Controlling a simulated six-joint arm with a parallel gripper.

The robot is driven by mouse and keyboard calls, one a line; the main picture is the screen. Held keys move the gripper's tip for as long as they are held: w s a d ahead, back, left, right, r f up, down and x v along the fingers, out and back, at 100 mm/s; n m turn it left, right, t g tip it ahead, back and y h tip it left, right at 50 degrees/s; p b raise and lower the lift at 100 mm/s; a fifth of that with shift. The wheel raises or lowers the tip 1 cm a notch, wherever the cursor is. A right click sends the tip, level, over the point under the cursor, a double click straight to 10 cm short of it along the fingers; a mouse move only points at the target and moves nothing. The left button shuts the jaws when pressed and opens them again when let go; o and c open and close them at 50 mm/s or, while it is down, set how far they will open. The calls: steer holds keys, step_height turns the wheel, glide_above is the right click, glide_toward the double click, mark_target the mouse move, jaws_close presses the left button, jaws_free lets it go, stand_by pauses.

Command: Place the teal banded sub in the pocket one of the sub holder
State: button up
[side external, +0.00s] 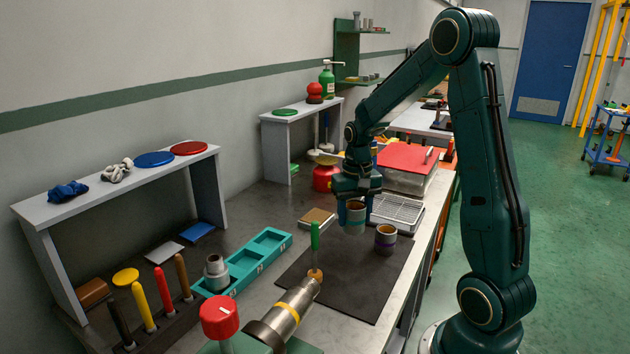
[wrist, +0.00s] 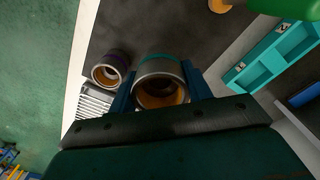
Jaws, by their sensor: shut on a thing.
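The teal banded sub (side external: 355,218) is a short grey metal ring with a teal band. My gripper (side external: 356,202) is shut on it. In the wrist view, the sub (wrist: 162,72) sits between the two fingers (wrist: 160,92), its open end and orange-brown inside facing the camera. It is over the dark mat; I cannot tell whether it touches it. The teal sub holder (side external: 262,246) lies to the left, apart from my gripper, and shows at the upper right of the wrist view (wrist: 262,62). A grey sub (side external: 216,272) stands upright at its near end.
A purple banded sub (side external: 385,240) stands on the dark mat (side external: 350,285), close beside the held one. A green-handled tool (side external: 315,245) rises between mat and holder. A vise with a pipe (side external: 290,310) is in front. A wire tray (side external: 397,212) lies behind.

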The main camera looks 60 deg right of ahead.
steer(key=shift+f, duration=4.7)
steer(key=shift+f, duration=0.15)
steer(key=o, duration=1.2)
steer(key=shift+c, duration=0.2)
step_height(320, 180, up, 12)
